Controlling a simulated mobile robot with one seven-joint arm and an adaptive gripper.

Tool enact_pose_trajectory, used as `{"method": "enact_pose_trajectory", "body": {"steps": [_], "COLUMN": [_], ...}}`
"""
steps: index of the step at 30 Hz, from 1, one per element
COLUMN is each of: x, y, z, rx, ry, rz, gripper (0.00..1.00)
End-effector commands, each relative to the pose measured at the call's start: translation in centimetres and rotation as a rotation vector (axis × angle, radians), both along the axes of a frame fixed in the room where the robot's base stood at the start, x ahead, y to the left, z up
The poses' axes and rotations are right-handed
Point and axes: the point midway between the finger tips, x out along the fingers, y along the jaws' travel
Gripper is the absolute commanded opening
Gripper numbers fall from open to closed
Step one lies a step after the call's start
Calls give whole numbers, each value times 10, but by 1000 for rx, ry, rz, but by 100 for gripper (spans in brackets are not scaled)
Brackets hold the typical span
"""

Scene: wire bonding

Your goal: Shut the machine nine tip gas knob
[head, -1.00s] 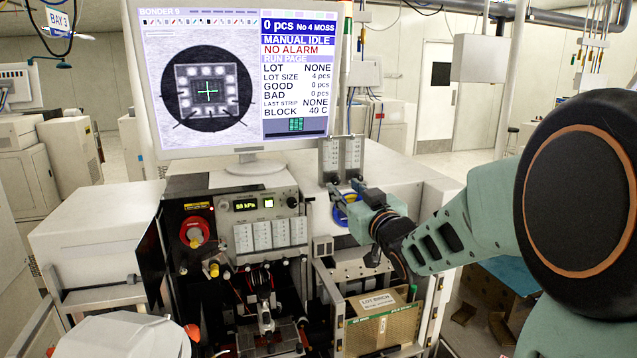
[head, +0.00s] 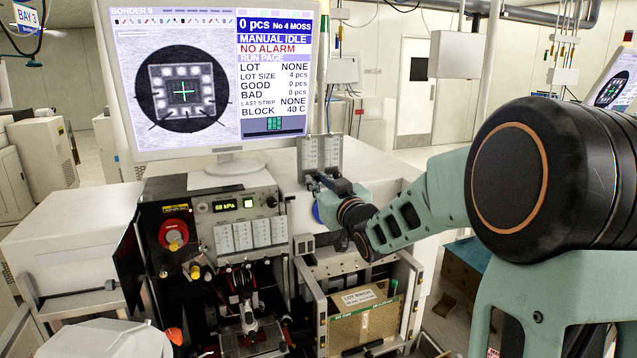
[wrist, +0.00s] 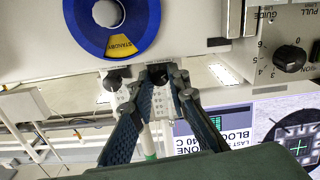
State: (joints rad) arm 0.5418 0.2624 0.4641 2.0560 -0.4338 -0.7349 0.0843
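The bonder's screen (head: 215,75) reads "BONDER 9". Two upright flow meters (head: 320,155) stand on the machine's top, right of the screen. In the wrist view two black knobs, a left one (wrist: 118,78) and a right one (wrist: 158,75), sit side by side at the meters. I cannot read which gas each serves. My gripper (wrist: 162,80) has its fingertips on either side of the right knob, with little gap showing. Whether they press on it cannot be told. In the head view my gripper (head: 325,185) is at the foot of the meters, hiding the knobs.
A blue dial ring (wrist: 110,20) with a yellow "STANDBY" mark is close by the fingertips. A black numbered knob (wrist: 291,59) is at the right in the wrist view. A red knob (head: 174,235) and a display panel (head: 235,205) are on the machine's front.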

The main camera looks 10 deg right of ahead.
Motion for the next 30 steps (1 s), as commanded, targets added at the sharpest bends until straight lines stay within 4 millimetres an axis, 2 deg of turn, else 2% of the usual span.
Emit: {"method": "enact_pose_trajectory", "body": {"steps": [8,21,30], "x": [0,0,0], "y": [0,0,0], "z": [0,0,-1], "rx": [22,366,406], "ry": [4,74,82], "rz": [0,0,0], "gripper": [0,0,0]}}
